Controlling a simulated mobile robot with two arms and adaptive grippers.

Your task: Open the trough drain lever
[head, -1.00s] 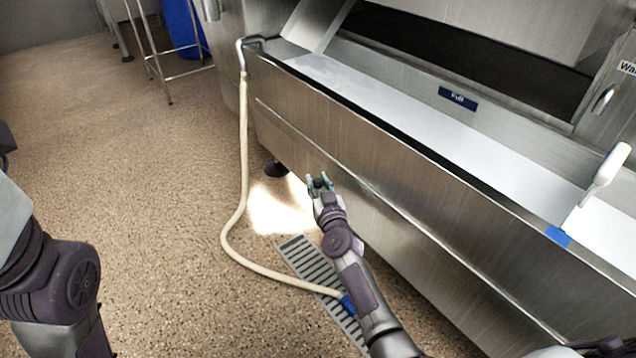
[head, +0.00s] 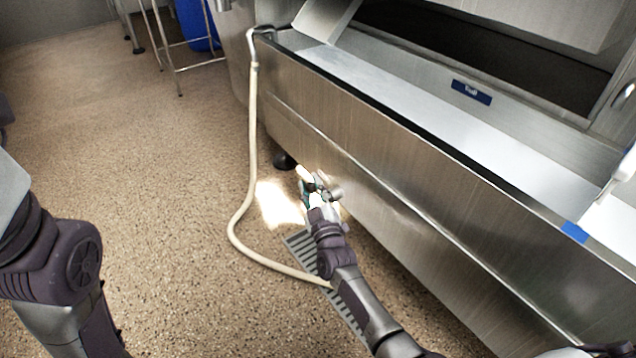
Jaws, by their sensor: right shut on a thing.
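The steel trough (head: 400,165) runs from upper left to lower right. My right gripper (head: 314,184) is at the lower front edge of the trough, above the floor. It is shut on what looks like the drain lever, small and mostly hidden by the fingers. A small metallic part shows right beside the fingertips. How far the lever is turned cannot be told. My left arm shows at the left edge, but its gripper is out of the picture.
A cream hose (head: 250,150) hangs from the trough's left end and curves over the floor to a floor drain grate (head: 350,305) under my right arm. A white-handled tool (head: 628,168) is at the right. A steel rack (head: 178,50) stands at the back left. The speckled floor at left is clear.

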